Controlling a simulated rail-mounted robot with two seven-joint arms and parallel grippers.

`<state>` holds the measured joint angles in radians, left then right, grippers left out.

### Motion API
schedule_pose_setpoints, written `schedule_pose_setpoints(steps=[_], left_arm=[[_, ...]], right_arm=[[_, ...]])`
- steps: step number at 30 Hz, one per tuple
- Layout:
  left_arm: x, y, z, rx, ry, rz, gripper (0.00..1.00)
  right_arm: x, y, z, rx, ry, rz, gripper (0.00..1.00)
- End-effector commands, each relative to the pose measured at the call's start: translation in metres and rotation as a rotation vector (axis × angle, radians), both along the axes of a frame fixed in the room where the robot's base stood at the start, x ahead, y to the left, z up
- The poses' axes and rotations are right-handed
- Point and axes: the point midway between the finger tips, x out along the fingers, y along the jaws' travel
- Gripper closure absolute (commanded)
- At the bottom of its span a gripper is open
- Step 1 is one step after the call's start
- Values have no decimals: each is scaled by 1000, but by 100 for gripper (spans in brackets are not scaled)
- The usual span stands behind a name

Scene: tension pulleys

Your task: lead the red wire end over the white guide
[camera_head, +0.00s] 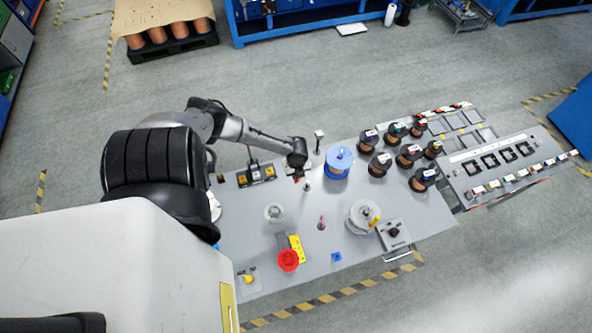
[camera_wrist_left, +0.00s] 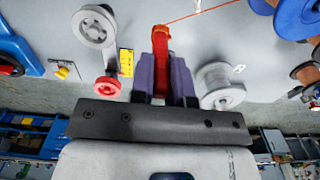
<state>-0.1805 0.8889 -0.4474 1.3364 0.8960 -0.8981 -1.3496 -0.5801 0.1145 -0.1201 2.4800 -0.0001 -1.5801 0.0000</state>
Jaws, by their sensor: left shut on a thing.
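My left gripper (camera_head: 298,170) is over the back of the grey table, left of the blue spool (camera_head: 338,160). In the left wrist view its purple fingers (camera_wrist_left: 160,70) are shut on the red wire end (camera_wrist_left: 161,42). A thin orange wire runs from the red end up to the right. A white wheel (camera_head: 274,212), likely the white guide, stands apart from the gripper, nearer the front; it also shows at upper left in the wrist view (camera_wrist_left: 94,26). My right gripper is not in view.
A red pulley (camera_head: 288,260) stands by a yellow plate (camera_head: 297,246) at the front. A pale flanged spool (camera_head: 361,216) and a control box (camera_head: 394,234) are to the right. A short post (camera_head: 321,223) stands mid-table. Several dark-topped spools (camera_head: 380,163) fill the back right.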

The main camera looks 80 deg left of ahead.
Motion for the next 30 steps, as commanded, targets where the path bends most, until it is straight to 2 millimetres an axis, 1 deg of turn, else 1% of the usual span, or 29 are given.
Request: schedule_pose_setpoints(steps=[8, 11, 22, 30], left_arm=[[0, 0, -1, 0, 0, 0, 100], [0, 0, -4, 0, 1, 0, 100], [0, 0, -30, 1, 1, 0, 100], [0, 0, -30, 0, 0, 0, 100]], right_arm=[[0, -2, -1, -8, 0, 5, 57], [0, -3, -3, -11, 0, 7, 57], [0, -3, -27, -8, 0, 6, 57], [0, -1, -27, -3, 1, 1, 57]])
